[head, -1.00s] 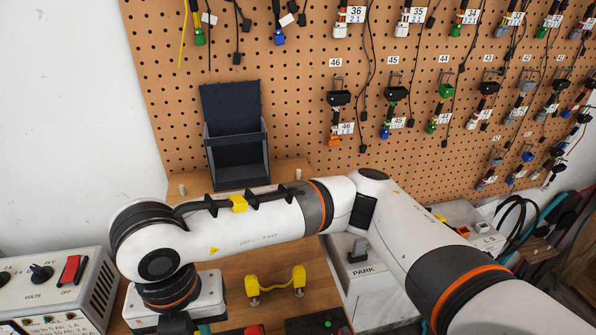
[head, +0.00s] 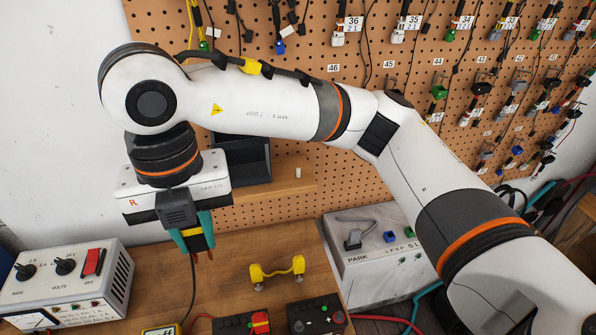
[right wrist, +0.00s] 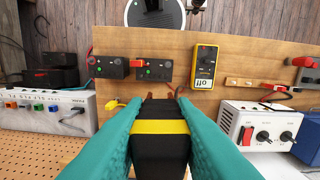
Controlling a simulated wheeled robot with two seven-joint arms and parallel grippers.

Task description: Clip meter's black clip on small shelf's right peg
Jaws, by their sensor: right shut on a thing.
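My right gripper (head: 198,238) points down, its teal fingers shut on a black clip with a yellow band (right wrist: 160,127). Copper jaws show at the clip's far end, and a black lead hangs below it in the head view. The clip is in the air above the bench, in front of and below the small wooden shelf (head: 290,187). The shelf's right peg (head: 298,173) is a short pale stub, bare, to the right of the gripper. My right arm hides the shelf's left part. The yellow meter (right wrist: 206,62) lies on the bench; its edge shows in the head view (head: 162,330). My left gripper is not in view.
A dark open bin (head: 245,160) stands on the shelf, partly behind my arm. A white supply box (head: 75,285) is at the left, a yellow handle-shaped part (head: 277,271) on the bench. A white PARK box (head: 375,262) stands right. The pegboard (head: 345,130) holds hanging leads.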

